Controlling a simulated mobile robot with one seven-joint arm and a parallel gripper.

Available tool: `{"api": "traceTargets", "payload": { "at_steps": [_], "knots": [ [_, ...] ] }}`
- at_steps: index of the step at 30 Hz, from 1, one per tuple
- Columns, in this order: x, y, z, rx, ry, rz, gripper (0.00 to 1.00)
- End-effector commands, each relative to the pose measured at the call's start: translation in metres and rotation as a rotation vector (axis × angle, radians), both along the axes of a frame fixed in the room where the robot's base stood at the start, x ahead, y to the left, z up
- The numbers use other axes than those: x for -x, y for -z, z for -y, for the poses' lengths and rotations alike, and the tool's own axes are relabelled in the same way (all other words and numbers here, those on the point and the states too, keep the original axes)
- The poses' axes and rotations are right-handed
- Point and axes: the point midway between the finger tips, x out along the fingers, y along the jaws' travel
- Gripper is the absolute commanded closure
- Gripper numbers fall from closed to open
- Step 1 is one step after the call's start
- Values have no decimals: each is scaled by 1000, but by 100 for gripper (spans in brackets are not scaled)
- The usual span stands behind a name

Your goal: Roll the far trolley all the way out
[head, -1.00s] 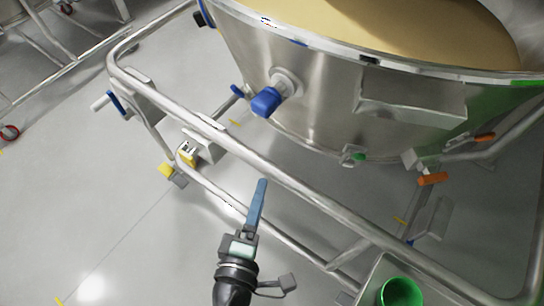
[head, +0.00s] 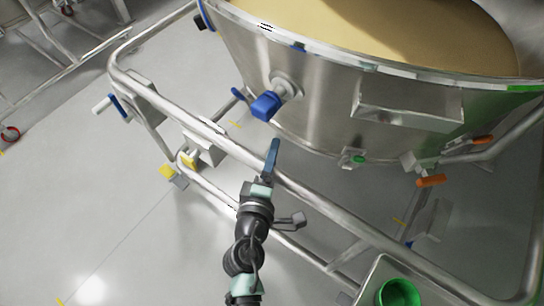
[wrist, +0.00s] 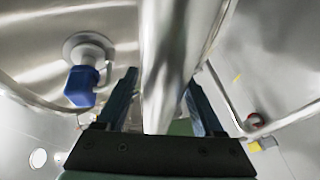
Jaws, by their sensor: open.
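A steel trolley carries a large round bowl (head: 320,85) of tan powder and fills the middle and right of the head view. Its tubular frame has a long upper rail (head: 330,212) on the near side. My gripper (head: 273,150) is at this rail, its blue fingers overlapping it in the head view. In the wrist view my gripper (wrist: 163,98) is open, with a finger on each side of a steel bar (wrist: 165,65). I cannot tell whether either finger touches the bar. Part of the rail is hidden behind my gripper in the head view.
A blue-capped valve (head: 267,104) sticks out of the bowl just above my gripper; it also shows in the wrist view (wrist: 82,85). A green round fitting (head: 399,293) is at the bottom right. Another steel frame (head: 70,65) stands at the upper left. The floor at left is clear.

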Motion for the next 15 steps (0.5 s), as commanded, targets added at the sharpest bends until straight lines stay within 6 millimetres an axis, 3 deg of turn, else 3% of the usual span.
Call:
{"api": "traceTargets", "payload": {
  "at_steps": [3, 12, 15],
  "knots": [
    [0, 0, 0, 0, 0, 0, 33],
    [0, 0, 0, 0, 0, 0, 87],
    [0, 0, 0, 0, 0, 1, 100]
  ]
}}
